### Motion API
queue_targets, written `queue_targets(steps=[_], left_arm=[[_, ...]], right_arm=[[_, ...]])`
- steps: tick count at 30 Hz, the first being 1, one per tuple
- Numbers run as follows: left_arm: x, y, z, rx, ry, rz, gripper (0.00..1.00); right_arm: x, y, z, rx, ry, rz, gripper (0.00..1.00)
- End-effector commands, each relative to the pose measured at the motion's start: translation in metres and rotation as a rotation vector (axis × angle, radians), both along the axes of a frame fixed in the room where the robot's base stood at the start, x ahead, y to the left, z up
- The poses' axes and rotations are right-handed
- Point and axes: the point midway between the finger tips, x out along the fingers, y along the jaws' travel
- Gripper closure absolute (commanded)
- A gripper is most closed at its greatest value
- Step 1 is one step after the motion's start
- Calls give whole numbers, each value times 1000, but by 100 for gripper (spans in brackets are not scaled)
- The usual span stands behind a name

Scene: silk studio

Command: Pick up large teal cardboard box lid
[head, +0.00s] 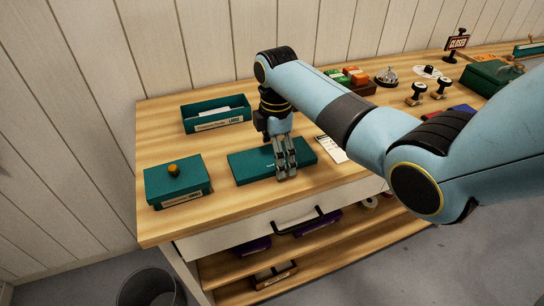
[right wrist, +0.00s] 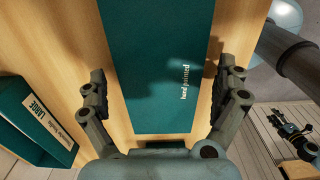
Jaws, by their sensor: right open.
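The large teal box lid (head: 248,168) lies flat on the wooden counter, near its front edge. My right gripper (head: 286,172) is over its middle, pointing down, and hides part of it. In the right wrist view the lid (right wrist: 155,60), with pale "hand painted" lettering, lies between the spread fingers of the gripper (right wrist: 163,82), with a gap at both sides. The gripper is open and holds nothing; whether the fingertips reach down beside the lid is hard to tell. My left gripper is not in view.
An open teal box (head: 240,119) labelled LARGE stands behind the lid. A closed teal box (head: 172,186) with a round knob stands to the left. A pale card (head: 331,150) lies close on the right. Stamps (head: 417,94) and a bell (head: 387,77) stand further right.

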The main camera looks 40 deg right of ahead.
Motion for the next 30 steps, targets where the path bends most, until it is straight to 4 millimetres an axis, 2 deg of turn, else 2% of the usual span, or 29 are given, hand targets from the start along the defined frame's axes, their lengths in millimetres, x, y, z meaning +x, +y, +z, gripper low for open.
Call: queue_targets(steps=[7,17,25,30], left_arm=[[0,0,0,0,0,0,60],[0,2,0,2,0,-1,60],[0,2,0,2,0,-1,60],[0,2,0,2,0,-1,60]], right_arm=[[0,0,-3,0,-1,0,0],[0,0,-2,0,-1,0,42],[0,0,-1,0,-2,0,42],[1,0,13,0,-4,0,42]])
